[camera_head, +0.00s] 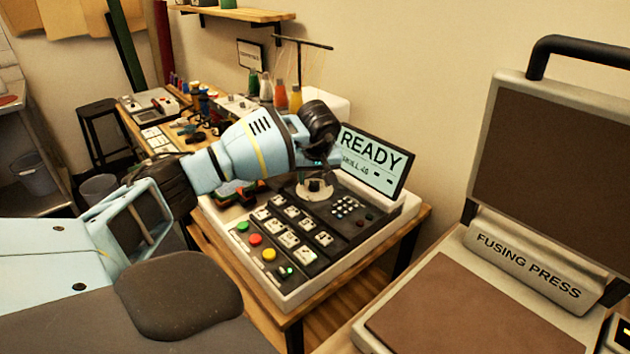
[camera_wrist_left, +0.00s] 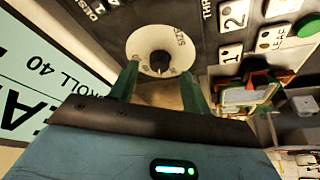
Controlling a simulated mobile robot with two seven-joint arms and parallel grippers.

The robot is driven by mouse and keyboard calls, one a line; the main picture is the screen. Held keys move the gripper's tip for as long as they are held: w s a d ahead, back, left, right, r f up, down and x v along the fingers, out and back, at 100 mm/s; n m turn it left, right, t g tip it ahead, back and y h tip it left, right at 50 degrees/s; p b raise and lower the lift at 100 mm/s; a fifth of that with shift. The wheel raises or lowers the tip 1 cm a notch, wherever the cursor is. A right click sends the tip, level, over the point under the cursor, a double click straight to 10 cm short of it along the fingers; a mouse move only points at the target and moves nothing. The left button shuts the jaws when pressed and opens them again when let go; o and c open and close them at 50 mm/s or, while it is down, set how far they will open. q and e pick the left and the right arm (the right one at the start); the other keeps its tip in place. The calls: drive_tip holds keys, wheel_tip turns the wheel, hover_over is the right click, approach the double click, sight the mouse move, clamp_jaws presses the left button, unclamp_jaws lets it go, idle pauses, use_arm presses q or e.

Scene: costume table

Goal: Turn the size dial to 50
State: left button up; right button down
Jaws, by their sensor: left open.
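The size dial (camera_wrist_left: 148,42) is a white disc with a small dark knob (camera_wrist_left: 160,62) at its middle and the word SIZE on it, in the left wrist view. In the head view the dial (camera_head: 312,193) sits on the dark control panel below the screen, partly hidden by my gripper. My left gripper (camera_wrist_left: 160,74) is open, its two green fingers apart on either side of the knob's line. In the head view it (camera_head: 320,168) hangs just above the dial; contact cannot be told. The screen (camera_head: 372,160) reads READY, with a smaller line ending in 40. My right gripper is not in view.
The panel has several white keys (camera_head: 289,239) and red, green and yellow buttons (camera_head: 255,240) in front of the dial. A fusing press (camera_head: 525,265) stands open at the right. A cluttered workbench (camera_head: 150,140) lies behind.

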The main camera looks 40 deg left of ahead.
sight(314, 186)
use_arm(q)
drive_tip(key=shift+x, duration=1.15)
drive_tip(key=c, duration=1)
drive_tip(key=m+t+h, duration=0.1)
drive_tip(key=m, duration=0.2)
drive_tip(key=shift+s+a+m, duration=0.1)
drive_tip(key=shift+a+m, duration=0.05)
drive_tip(key=shift+m, duration=0.15)
drive_tip(key=shift+a+m+h+b, duration=0.1)
drive_tip(key=shift+m+h+b, duration=0.6)
drive_tip(key=shift+m, duration=1.3)
